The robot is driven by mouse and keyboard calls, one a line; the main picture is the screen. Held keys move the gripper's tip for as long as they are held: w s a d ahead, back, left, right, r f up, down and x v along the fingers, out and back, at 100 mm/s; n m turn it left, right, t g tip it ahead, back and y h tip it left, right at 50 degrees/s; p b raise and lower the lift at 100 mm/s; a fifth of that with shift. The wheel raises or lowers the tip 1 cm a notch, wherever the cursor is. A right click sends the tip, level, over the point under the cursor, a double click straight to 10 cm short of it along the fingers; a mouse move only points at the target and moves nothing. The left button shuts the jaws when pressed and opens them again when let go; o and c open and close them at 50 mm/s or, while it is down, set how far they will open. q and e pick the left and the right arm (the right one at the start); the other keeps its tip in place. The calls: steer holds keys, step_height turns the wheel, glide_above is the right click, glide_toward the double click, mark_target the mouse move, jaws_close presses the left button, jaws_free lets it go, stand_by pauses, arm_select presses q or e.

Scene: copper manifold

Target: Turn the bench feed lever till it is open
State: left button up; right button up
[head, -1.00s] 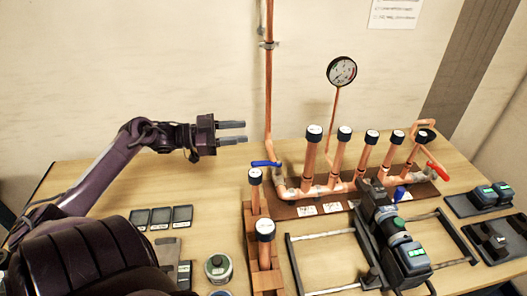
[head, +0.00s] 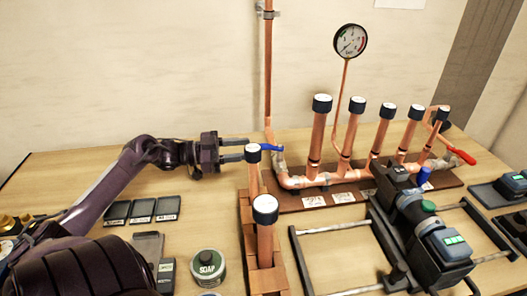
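A blue lever handle (head: 268,148) sits at the left end of the copper manifold (head: 325,180), beside the foot of the tall vertical pipe. It points left, roughly across the picture. My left gripper (head: 246,149) is open, its two fingers apart and pointing right at the lever's free end. The fingertips are close to the lever; I cannot tell whether it lies between them or touches. A capped copper stub partly hides the lower fingertip. My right gripper is not in view.
A red lever (head: 463,157) is at the manifold's right end. A pressure gauge (head: 350,41) stands above. Capped stubs (head: 265,210) in a wooden block stand just in front of my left gripper. A dark tool (head: 425,225) lies on a rail frame. A soap tin (head: 208,266) is in front.

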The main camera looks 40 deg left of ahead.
mark_target(264, 147)
arm_select(q)
steer(key=p+x, duration=0.1)
steer(key=x, duration=0.5)
steer(key=shift+w+d, duration=0.2)
jaws_close()
